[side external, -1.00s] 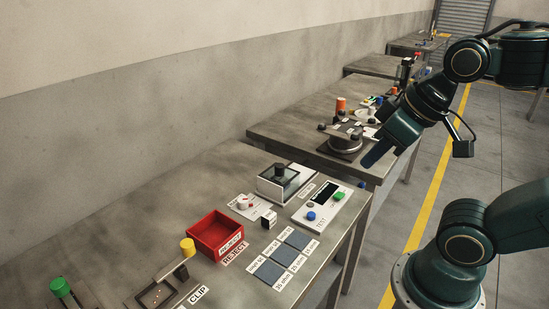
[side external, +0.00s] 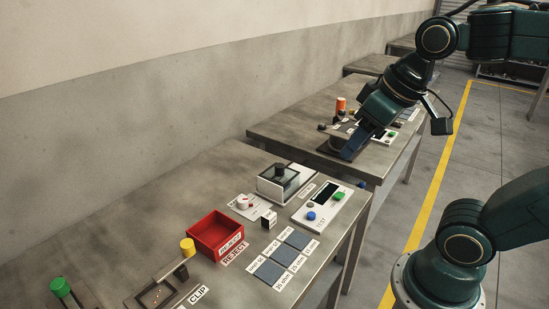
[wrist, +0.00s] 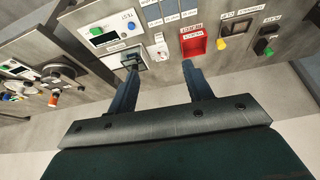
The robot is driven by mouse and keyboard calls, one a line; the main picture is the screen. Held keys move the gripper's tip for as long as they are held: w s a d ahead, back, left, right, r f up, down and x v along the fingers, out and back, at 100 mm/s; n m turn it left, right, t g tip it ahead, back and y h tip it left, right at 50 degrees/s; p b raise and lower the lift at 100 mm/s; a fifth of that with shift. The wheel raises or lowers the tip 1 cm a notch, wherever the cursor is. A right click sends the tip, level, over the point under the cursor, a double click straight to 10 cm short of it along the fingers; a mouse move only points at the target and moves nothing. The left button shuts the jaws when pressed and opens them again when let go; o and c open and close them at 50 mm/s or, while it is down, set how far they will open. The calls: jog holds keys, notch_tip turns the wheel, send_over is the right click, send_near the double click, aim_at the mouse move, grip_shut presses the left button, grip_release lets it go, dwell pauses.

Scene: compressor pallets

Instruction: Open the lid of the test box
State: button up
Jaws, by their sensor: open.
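The test box (side external: 279,190) is a pale box with a clear lid and a dark knob on top. Its lid looks shut. It stands on the near table, behind the white TEST panel (side external: 322,206). My gripper (side external: 350,153) is in the air to the upper right of the box in the side view, apart from it. In the wrist view my open gripper (wrist: 160,68) has nothing between its fingers. The left finger partly covers the test box (wrist: 140,64) in that view.
A red REJECT bin (side external: 208,238), a white panel with a red-marked dial (side external: 243,203) and grey labelled pads (side external: 283,250) share the near table. A second table (side external: 285,128) with a round fixture and small parts lies behind my gripper. A wall runs along the left.

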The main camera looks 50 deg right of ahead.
jog(key=w+d+r+m+g, duration=0.1)
jog(key=w+d+r, duration=0.15)
jog(key=w, duration=0.55)
jog(key=m+g, duration=0.4)
send_over(280, 165)
notch_tip(280, 165, down, 14)
jog(key=shift+a, duration=0.1)
notch_tip(280, 165, down, 14)
jog(key=shift+r, duration=0.2)
